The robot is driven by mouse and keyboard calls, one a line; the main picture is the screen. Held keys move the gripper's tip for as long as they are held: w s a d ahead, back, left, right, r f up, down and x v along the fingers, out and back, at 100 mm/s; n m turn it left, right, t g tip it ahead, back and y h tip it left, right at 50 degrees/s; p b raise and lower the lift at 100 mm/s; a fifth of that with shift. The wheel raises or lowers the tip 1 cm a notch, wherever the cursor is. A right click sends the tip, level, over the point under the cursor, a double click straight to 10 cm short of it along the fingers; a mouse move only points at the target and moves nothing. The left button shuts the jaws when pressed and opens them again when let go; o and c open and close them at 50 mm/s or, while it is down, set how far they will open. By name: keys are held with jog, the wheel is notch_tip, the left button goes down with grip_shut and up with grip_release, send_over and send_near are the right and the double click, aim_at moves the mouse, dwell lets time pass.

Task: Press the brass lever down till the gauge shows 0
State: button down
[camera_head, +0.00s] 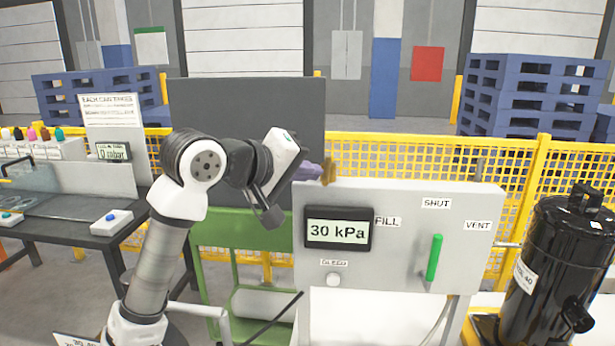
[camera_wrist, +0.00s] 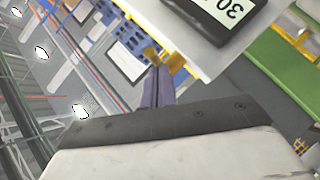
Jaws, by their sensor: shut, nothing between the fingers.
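The gauge (camera_head: 338,231) on the grey panel reads 30 kPa; its display also shows partly in the wrist view (camera_wrist: 232,12). The one clear lever on the panel is green (camera_head: 434,257), upright below the SHUT label. My gripper (camera_head: 320,172) is shut and empty, its purple-grey fingers at the panel's top left edge, above the gauge. Brass-coloured pieces (camera_head: 329,171) show at the finger ends, also in the wrist view (camera_wrist: 152,55). I cannot tell whether these are fingertips or a brass lever, nor whether they touch the panel. The green lever is well apart from my gripper.
FILL and VENT labels flank the green lever. A black tank (camera_head: 560,265) stands at right. A yellow mesh fence (camera_head: 400,158) runs behind. A dark bench (camera_head: 75,215) is at left, a green cart (camera_head: 240,235) in between.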

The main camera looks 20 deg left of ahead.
jog(key=shift+f, duration=0.2)
notch_tip(320, 180, down, 3)
jog(key=m+t+b, duration=0.1)
jog(key=t+b, duration=0.1)
jog(key=b, duration=0.4)
jog(key=m+t+b, duration=0.1)
jog(key=b, duration=0.5)
jog(key=shift+w+f+t+h+b, duration=0.1)
jog(key=shift+t+h+b, duration=0.2)
jog(key=shift+t, duration=0.1)
jog(key=shift+d, duration=0.1)
dwell(0.5)
